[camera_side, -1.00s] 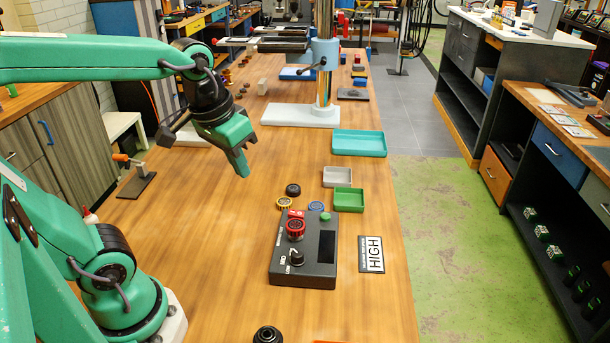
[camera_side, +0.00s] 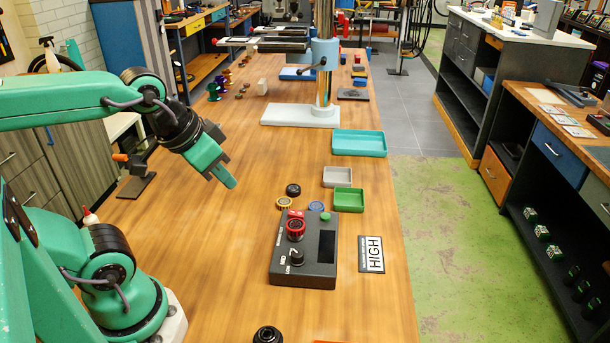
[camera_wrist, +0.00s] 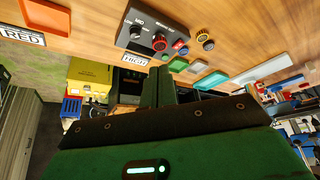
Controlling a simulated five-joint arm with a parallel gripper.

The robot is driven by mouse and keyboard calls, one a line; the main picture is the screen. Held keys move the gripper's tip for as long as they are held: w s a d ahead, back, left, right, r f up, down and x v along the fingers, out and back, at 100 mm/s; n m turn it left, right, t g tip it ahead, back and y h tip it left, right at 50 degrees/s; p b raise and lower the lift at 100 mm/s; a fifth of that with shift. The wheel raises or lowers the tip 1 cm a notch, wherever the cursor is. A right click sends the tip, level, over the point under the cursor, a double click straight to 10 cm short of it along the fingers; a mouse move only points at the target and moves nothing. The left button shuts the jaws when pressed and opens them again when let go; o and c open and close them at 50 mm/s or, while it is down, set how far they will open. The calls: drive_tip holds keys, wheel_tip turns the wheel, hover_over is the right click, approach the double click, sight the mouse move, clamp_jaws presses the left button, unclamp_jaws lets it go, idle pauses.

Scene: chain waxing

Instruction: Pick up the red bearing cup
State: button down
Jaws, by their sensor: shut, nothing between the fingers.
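The red bearing cup (camera_side: 296,227) sits on top of a dark control box (camera_side: 320,268), above its black knob. It also shows in the wrist view (camera_wrist: 160,42). Beside the box's far end are a yellow cup (camera_side: 284,203), a black cup (camera_side: 293,190) and a blue cup (camera_side: 316,207). My gripper (camera_side: 232,184) is shut and empty. It hangs tilted in the air, left of and beyond the red cup, well apart from it. The closed fingers (camera_wrist: 167,84) also show in the wrist view.
A grey tray (camera_side: 337,184), a green tray (camera_side: 349,208) and a larger teal tray (camera_side: 358,153) stand beyond the box. A HIGH card (camera_side: 371,254) lies to its right. A pillar on a pale base (camera_side: 300,116) stands farther back. The tabletop left of the box is clear.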

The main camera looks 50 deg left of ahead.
drive_tip(key=c, duration=0.8)
unclamp_jaws()
drive_tip(key=shift+o, duration=0.2)
drive_tip(key=shift+w, duration=0.1)
drive_tip(key=n+g, duration=0.3)
drive_tip(key=g, duration=0.2)
approach(296, 224)
drive_tip(key=shift+s, duration=0.25)
drive_tip(key=shift+w+f+g, duration=0.3)
drive_tip(key=shift+f, duration=0.15)
drive_tip(key=shift+w+f, duration=0.15)
drive_tip(key=shift+f, duration=3.75)
